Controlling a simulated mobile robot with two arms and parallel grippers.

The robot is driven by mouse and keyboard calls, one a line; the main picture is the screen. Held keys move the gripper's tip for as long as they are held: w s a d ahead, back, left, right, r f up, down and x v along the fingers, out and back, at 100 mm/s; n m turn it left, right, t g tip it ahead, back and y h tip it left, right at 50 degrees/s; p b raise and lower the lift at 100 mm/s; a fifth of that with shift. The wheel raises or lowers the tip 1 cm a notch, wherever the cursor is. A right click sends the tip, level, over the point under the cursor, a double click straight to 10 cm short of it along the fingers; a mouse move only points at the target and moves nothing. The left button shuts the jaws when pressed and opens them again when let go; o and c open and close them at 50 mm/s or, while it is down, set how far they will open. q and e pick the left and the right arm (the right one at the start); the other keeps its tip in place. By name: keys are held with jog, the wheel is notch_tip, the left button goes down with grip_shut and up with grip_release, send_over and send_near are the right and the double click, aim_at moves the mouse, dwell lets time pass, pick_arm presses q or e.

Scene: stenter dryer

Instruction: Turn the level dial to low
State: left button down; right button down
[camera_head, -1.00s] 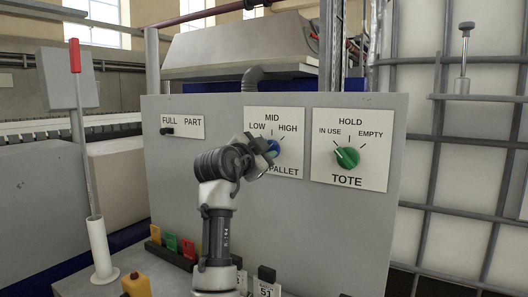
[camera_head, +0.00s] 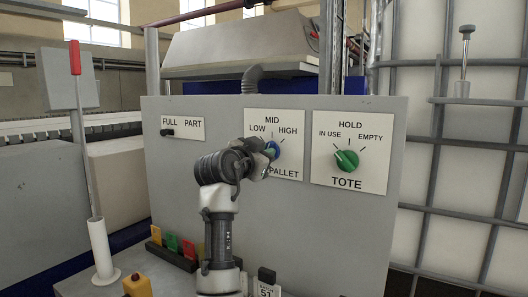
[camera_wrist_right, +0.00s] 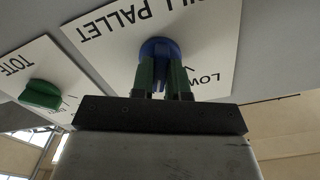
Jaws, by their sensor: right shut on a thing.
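The level dial is a round blue knob (camera_head: 272,148) on a white plate (camera_head: 290,172) lettered LOW, MID, HIGH and PALLET, on a grey panel. My right gripper (camera_head: 264,158) reaches it from the lower left and covers part of it. In the right wrist view the blue dial (camera_wrist_right: 158,46) sits between the two greenish fingers (camera_wrist_right: 161,76), which are shut on its grip. The plate's lettering appears upside down there. The fingers hide the grip, so I cannot tell exactly where the dial points. My left gripper is not in view.
A green TOTE dial (camera_head: 346,161) is on the plate to the right. A small black FULL/PART switch (camera_head: 167,132) is at the left. Coloured cards (camera_head: 171,242) stand below. A red-handled lever (camera_head: 75,58) rises at far left.

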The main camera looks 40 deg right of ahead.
jog(key=shift+w+n+p, duration=0.1)
jog(key=shift+n+p, duration=3.15)
jog(key=shift+n, duration=3.45)
jog(key=c, duration=1.1)
grip_release()
jog(key=shift+a, duration=0.1)
